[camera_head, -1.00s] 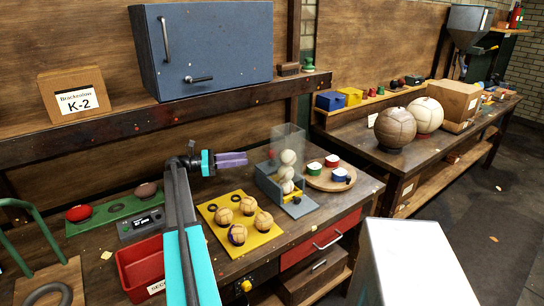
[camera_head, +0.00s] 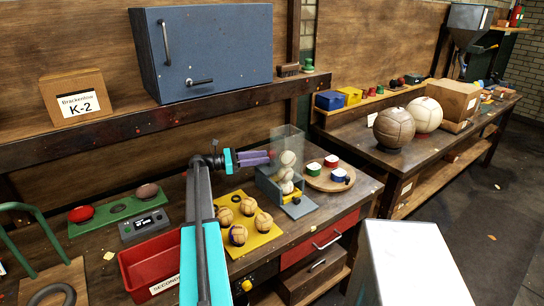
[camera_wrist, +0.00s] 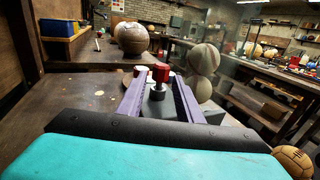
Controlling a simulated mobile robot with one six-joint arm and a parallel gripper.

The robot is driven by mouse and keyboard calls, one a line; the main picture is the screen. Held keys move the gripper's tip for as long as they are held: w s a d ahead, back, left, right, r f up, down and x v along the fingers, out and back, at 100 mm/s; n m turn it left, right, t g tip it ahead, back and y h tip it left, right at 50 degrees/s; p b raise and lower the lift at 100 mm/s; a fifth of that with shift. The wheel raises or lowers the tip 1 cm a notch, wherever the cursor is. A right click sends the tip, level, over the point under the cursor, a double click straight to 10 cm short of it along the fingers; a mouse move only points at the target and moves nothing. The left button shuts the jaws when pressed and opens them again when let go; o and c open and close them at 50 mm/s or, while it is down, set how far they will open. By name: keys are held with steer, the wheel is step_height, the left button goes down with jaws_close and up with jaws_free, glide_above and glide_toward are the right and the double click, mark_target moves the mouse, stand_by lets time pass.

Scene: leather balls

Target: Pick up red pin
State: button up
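The red pin (camera_wrist: 160,73) has a red knob on a grey collar and dark base. In the wrist view it stands upright between the fingertips of my gripper (camera_wrist: 158,88), and I cannot tell whether they reach around it or stop just short. The fingers are purple, apart, and hold nothing visible. In the head view my gripper (camera_head: 269,157) points right, by the clear tube of the ball dispenser (camera_head: 270,181). Pale balls (camera_wrist: 204,60) stack just right of the fingers.
A round wooden board (camera_head: 316,183) with red-, green- and blue-marked cups stands right of the dispenser. A yellow tray (camera_head: 262,238) with several brown balls lies in front. A red bin (camera_head: 150,262) is at the front left. A blue cabinet (camera_head: 210,50) hangs above.

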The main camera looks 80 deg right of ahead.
steer(key=shift+s+d+r+p, duration=0.1)
steer(key=shift+s+p, duration=0.25)
steer(key=shift+s, duration=0.1)
steer(key=p+x, duration=0.1)
steer(key=x, duration=0.2)
steer(key=shift+s+d+r+p, duration=0.1)
steer(key=shift+s+p, duration=0.2)
steer(key=shift+s+d, duration=0.15)
steer(key=shift+s, duration=0.15)
steer(key=c, duration=0.8)
steer(key=shift+o, duration=0.2)
